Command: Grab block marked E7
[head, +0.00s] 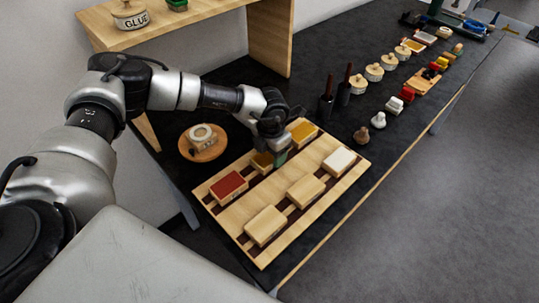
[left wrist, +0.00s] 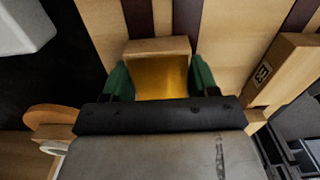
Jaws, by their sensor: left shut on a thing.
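My left gripper (head: 277,158) reaches down from the left arm over a striped wooden board (head: 287,239). It is shut on a gold-topped wooden block (left wrist: 162,76), with a green finger on each side; that block also shows partly behind the gripper in the head view (head: 261,161). Other blocks on the board are red-topped (head: 229,187), gold-topped (head: 303,130), white-topped (head: 339,160) and two plain wood ones (head: 306,190) (head: 265,225). I cannot read an E7 mark on any block. A small dark label shows on a block side (left wrist: 263,73), too small to read. My right gripper is not in view.
A round wooden stand with a pale jar (head: 201,137) is left of the board. Two dark bottles (head: 326,102), round pots (head: 374,72) and small stamps (head: 361,135) stand beyond it. A wooden shelf (head: 268,38) with a glue pot (head: 130,18) rises behind.

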